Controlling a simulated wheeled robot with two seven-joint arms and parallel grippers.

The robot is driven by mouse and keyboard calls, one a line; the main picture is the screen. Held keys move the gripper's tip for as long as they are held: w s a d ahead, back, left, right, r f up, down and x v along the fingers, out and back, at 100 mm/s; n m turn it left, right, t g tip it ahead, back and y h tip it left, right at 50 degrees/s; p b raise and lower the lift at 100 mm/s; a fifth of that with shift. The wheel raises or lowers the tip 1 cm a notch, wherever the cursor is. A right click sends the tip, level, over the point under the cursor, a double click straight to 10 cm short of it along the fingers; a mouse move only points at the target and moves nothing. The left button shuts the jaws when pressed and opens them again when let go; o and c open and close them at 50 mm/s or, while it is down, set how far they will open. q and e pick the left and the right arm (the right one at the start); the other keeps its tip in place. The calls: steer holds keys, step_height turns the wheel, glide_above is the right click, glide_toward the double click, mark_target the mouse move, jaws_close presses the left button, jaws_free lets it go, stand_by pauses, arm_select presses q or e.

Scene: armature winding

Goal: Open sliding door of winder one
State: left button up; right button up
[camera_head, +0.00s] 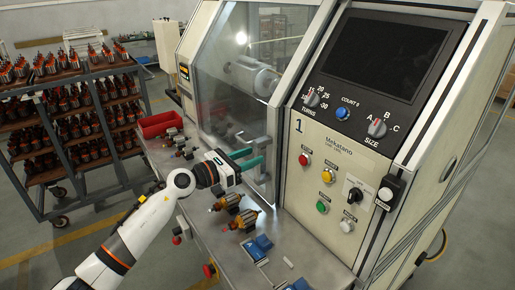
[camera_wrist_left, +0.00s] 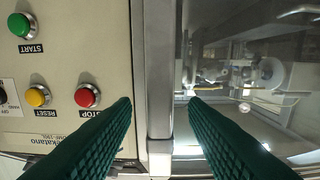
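Winder one (camera_head: 335,140), marked "1", is a cream machine with a screen and coloured buttons. Its clear sliding door (camera_head: 222,85) has a metal frame, and the winding parts show through it. The door's metal edge post (camera_wrist_left: 159,75) stands upright in the left wrist view. My left gripper (camera_head: 254,157) has green fingers and is in front of the lower right part of the door. In the left wrist view its fingers (camera_wrist_left: 160,108) are apart, one to each side of the post in the picture. I cannot tell whether they touch it. My right gripper is not in view.
Stop (camera_wrist_left: 87,96), reset and start buttons are left of the post in the wrist view. Armatures (camera_head: 238,216), blue parts (camera_head: 259,247) and a red bin (camera_head: 160,124) are on the metal worktop (camera_head: 205,240). A loaded rack (camera_head: 75,125) stands at left.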

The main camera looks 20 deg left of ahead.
mark_target(256, 155)
arm_select(q)
steer(key=shift+x, duration=1.55)
steer(key=shift+c, duration=0.2)
steer(key=shift+s, duration=0.1)
jaws_close()
